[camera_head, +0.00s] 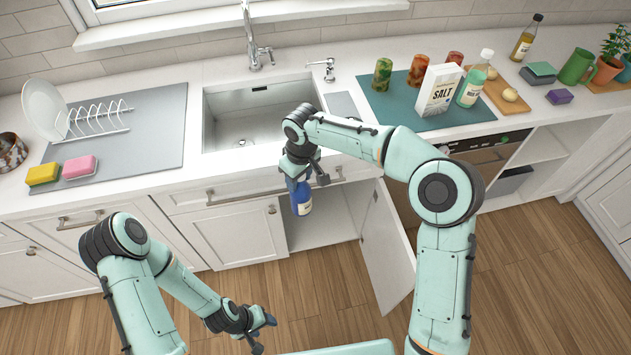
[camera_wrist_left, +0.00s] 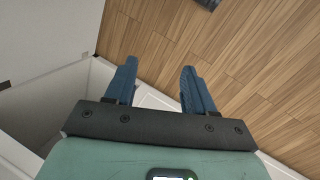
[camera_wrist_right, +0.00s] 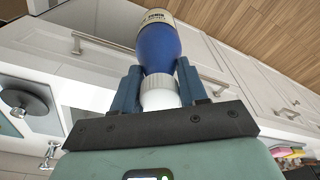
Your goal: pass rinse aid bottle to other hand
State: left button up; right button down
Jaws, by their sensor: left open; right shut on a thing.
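The rinse aid bottle (camera_head: 301,198) is blue with a white cap and hangs below my right gripper (camera_head: 305,180), in front of the open cabinet under the sink. In the right wrist view the bottle (camera_wrist_right: 158,48) has its white cap between the fingers of my right gripper (camera_wrist_right: 160,92), which is shut on it. A pale label shows on its far end. My left gripper (camera_head: 262,330) is low over the wooden floor, apart from the bottle. In the left wrist view my left gripper (camera_wrist_left: 158,88) is open with nothing between its fingers.
The open cabinet door (camera_head: 387,250) stands out to the right of the bottle. The counter above holds a sink (camera_head: 235,135), a dish rack (camera_head: 95,120) and a salt box (camera_head: 438,90). The floor (camera_head: 330,325) between the arms is free.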

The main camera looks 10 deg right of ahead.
pick_arm(q)
jog(key=o, duration=0.5)
jog(key=shift+w+r, duration=0.1)
jog(key=shift+w, duration=0.25)
pick_arm(e)
jog(key=shift+a+r, duration=0.1)
jog(key=shift+a, duration=0.1)
pick_arm(q)
jog(key=shift+o, duration=0.3)
jog(key=w+r+m+t, duration=0.3)
jog(key=w+r, duration=0.1)
jog(key=w, duration=0.4)
jog(key=shift+w+d+r+h, duration=0.2)
jog(key=shift+w+d+h, duration=0.15)
jog(key=shift+d+h, duration=0.05)
jog(key=m+t+h, duration=0.5)
jog(key=m+h, duration=0.1)
jog(key=m, duration=0.5)
send_near(302, 197)
notch_tip(302, 197, down, 4)
jog(key=w+a, duration=0.1)
jog(key=x, duration=1.1)
jog(key=shift+w+d+r, duration=0.2)
jog(key=shift+w+d, duration=0.1)
jog(key=shift+w, duration=0.2)
